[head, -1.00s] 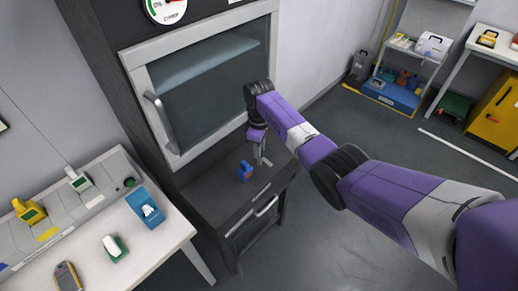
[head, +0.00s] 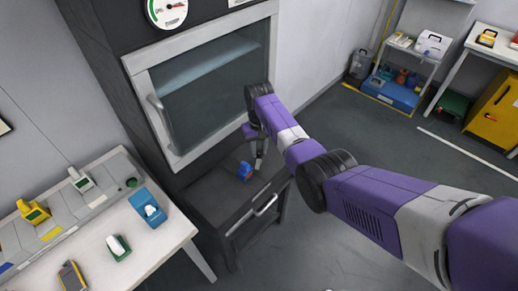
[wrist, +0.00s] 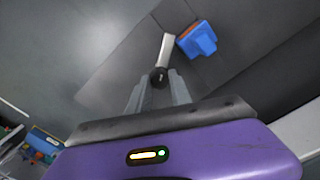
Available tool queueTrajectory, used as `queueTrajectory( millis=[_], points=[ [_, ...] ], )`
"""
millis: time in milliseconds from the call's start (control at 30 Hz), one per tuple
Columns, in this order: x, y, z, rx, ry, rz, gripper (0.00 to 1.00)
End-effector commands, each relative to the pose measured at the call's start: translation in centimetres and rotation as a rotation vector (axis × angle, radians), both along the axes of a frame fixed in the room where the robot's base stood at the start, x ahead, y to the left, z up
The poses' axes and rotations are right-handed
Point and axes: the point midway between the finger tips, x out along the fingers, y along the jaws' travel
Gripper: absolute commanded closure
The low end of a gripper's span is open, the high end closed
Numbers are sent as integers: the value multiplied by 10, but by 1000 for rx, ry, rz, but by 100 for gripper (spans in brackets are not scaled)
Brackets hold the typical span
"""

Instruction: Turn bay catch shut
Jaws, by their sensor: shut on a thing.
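The catch shows in the wrist view as a pale lever (wrist: 166,50) with a dark round knob (wrist: 159,77) at its near end. My gripper (wrist: 160,81) has its two grey fingers on either side of the knob and is shut on it. In the head view my gripper (head: 260,160) is low over the dark top of the cabinet, in front of the glazed door. The catch is too small and too covered there to make out clearly. I cannot tell whether the catch is fully turned.
A blue block (head: 244,170) with an orange-brown part sits close beside the lever; it also shows in the wrist view (wrist: 198,40). The glazed door (head: 215,85) with its bar handle (head: 160,122) stands behind. A white bench (head: 145,235) with instruments is at the left.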

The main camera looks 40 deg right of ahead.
Motion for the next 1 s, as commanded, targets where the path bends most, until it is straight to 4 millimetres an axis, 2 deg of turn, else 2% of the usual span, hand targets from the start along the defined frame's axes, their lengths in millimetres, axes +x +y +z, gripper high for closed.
queueTrajectory(
  millis=[500,1000],
  points=[
    [0,0,1,1,0,-438,100],
    [0,-1,1,-1,-1,-612,100]
  ],
)
